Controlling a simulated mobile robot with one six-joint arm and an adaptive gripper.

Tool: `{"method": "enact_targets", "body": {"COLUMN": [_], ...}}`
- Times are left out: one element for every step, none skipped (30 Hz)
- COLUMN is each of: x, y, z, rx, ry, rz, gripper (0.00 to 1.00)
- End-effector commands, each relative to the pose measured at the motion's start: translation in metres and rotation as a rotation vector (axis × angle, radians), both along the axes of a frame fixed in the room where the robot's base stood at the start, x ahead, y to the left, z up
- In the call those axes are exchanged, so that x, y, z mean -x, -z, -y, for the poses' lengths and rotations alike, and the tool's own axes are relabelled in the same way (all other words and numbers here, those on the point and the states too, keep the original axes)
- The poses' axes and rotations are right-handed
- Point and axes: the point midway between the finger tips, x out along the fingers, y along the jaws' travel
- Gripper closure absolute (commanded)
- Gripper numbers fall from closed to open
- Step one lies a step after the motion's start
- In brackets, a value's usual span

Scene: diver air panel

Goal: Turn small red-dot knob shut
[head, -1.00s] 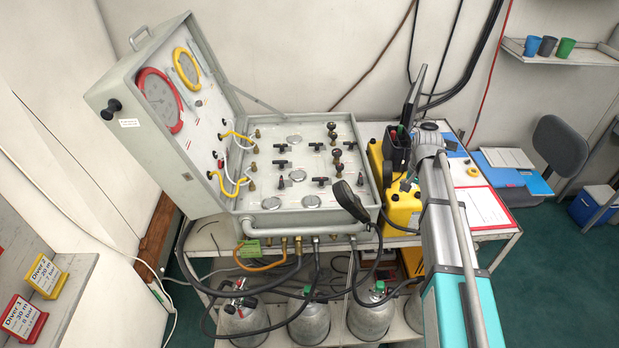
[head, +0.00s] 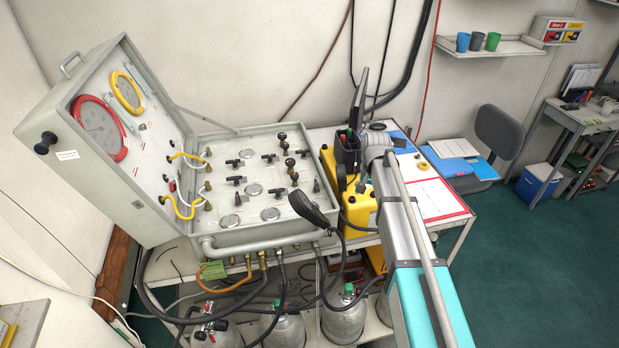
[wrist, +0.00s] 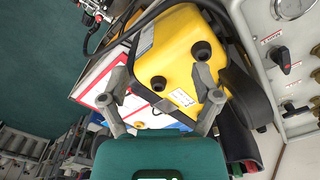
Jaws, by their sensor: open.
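The grey panel case (head: 222,213) stands open on the bench in the head view, with several black T-handles, such as this handle (head: 237,180), and small round black knobs, such as this knob (head: 290,163). I cannot tell which knob has the red dot. The wrist view shows the panel's edge (wrist: 298,122) at the right, with a black lever knob (wrist: 279,60) beside red labels. My gripper (wrist: 160,82) is open and empty, with its fingers before a yellow box (wrist: 180,50), left of the panel in that view. The head view does not clearly show my gripper.
The yellow box (head: 358,212) stands right of the panel. A black handset (head: 308,208) hangs at the panel's front right corner. Hoses and gas cylinders (head: 345,322) are below. A red-edged sheet (head: 440,198) lies at the bench's right.

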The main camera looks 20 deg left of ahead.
Motion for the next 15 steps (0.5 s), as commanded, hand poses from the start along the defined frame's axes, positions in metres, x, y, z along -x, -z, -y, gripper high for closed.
{"method": "enact_targets", "body": {"x": [0.004,0.006,0.01,0.013,0.018,0.025,0.031,0.037,0.047,0.055,0.064,0.076,0.086,0.096,0.11], "y": [0.002,0.004,0.006,0.008,0.01,0.014,0.017,0.021,0.026,0.03,0.034,0.039,0.043,0.048,0.054], "z": [0.005,0.009,0.015,0.02,0.026,0.036,0.045,0.054,0.067,0.078,0.089,0.104,0.115,0.126,0.141], "rx": [0.0,0.0,0.0,0.0,0.0,0.0,0.0,0.0,0.0,0.0,0.0,0.0,0.0,0.0,0.0], "ry": [0.0,0.0,-0.002,-0.005,-0.007,-0.01,-0.014,-0.016,-0.023,-0.026,-0.032,-0.039,-0.044,-0.05,-0.059], "rz": [0.0,0.0,0.0,0.0,0.0,0.0,0.0,0.0,0.0,0.0,0.0,0.0,0.0,0.0,0.0], "gripper": [0.19,0.19,0.19,0.19,0.19,0.19,0.19,0.19,0.19,0.19,0.19,0.19,0.19,0.19,0.19]}}
